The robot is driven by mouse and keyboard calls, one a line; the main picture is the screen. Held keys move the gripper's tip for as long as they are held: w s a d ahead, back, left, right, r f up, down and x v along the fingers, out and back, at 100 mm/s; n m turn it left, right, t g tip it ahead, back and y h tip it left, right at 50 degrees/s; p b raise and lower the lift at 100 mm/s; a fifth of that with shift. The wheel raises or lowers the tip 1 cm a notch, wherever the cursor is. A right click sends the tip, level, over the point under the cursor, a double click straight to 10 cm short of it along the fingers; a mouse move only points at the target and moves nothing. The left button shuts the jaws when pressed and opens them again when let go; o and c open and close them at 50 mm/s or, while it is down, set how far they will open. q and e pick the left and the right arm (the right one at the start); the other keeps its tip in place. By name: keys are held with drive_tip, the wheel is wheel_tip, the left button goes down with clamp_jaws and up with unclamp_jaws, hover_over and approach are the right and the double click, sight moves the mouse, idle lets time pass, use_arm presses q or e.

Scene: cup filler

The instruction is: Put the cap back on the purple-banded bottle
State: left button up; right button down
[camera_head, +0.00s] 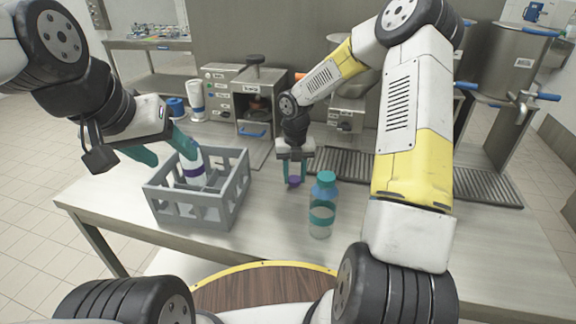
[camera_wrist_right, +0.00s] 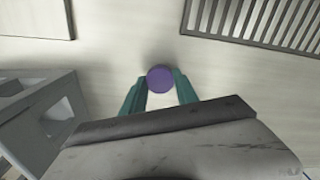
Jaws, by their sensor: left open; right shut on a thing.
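The purple-banded bottle (camera_head: 193,173) is white and stands tilted in the grey crate (camera_head: 190,217) in the head view; its top is hidden behind a teal finger. My left gripper (camera_head: 160,150) is open at the crate's back left, with one finger beside the bottle's upper part and the other apart to the left. My right gripper (camera_head: 293,172) points down, right of the crate, and is shut on the purple cap (camera_head: 294,181). In the right wrist view, the cap (camera_wrist_right: 160,78) shows as a purple disc between the teal fingertips of this gripper (camera_wrist_right: 159,92).
A clear bottle with teal cap and band (camera_head: 321,207) stands close to the right of my right gripper. A filling machine (camera_head: 230,92), a white-and-blue bottle (camera_head: 196,98) and a drain grate (camera_head: 345,165) are behind. The steel table (camera_head: 268,212) is bare between crate and teal-capped bottle.

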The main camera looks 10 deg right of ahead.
wheel_tip(320, 180, up, 2)
drive_tip(key=shift+r, duration=0.25)
drive_tip(key=s+a, duration=0.2)
drive_tip(key=s, duration=0.3)
drive_tip(key=s+a, duration=0.2)
drive_tip(key=s, duration=0.4)
drive_tip(key=s+a, duration=0.3)
drive_tip(key=s, duration=0.2)
drive_tip(key=shift+s+f, duration=0.15)
drive_tip(key=shift+s, duration=0.2)
